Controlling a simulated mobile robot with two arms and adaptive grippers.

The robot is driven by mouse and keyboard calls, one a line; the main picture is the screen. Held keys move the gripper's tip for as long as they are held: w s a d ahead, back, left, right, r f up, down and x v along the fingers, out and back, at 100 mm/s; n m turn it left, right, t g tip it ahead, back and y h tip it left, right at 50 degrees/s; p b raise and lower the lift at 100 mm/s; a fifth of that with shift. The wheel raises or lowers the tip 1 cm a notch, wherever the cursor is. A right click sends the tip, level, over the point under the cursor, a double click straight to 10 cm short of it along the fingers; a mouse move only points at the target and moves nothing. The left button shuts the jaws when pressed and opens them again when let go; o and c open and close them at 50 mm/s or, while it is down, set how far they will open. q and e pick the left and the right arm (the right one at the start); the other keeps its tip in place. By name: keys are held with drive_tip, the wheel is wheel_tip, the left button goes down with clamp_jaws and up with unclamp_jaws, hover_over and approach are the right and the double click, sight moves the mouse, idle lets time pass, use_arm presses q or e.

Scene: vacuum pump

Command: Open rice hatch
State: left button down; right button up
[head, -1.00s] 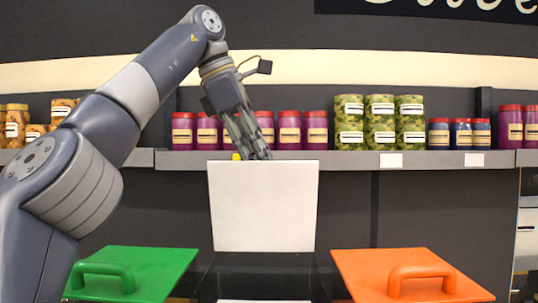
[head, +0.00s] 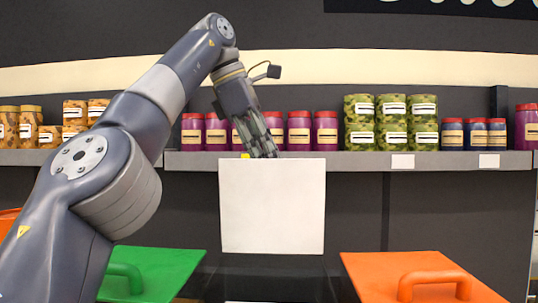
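An upright white panel (head: 271,206) stands in the middle of the head view. A green lid with a loop handle (head: 157,270) lies at lower left, and an orange lid with a loop handle (head: 420,272) lies at lower right. No label shows which of these is the rice hatch. My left gripper (head: 266,153) points down at the panel's top edge, apparently just behind it. Its fingertips are hidden, so I cannot tell whether it touches the panel or is open or shut. My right gripper is out of view.
A grey shelf (head: 350,162) runs behind the panel. It bears purple jars (head: 299,130), green patterned jars (head: 391,122) and orange patterned jars (head: 30,125). Part of another orange thing (head: 8,221) shows at the left edge. Dark space lies between the two lids.

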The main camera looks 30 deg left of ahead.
use_arm(q)
drive_tip(key=shift+w+a+f, duration=0.1)
drive_tip(key=shift+a+f, duration=0.15)
drive_tip(key=shift+f, duration=0.4)
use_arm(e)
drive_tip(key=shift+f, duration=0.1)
use_arm(q)
drive_tip(key=c, duration=1.6)
unclamp_jaws()
drive_tip(key=shift+o, duration=0.2)
drive_tip(key=shift+w+f, duration=0.1)
drive_tip(key=shift+w, duration=0.25)
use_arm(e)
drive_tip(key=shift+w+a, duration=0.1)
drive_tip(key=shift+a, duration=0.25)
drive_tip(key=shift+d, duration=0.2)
use_arm(q)
drive_tip(key=shift+s+d, duration=0.1)
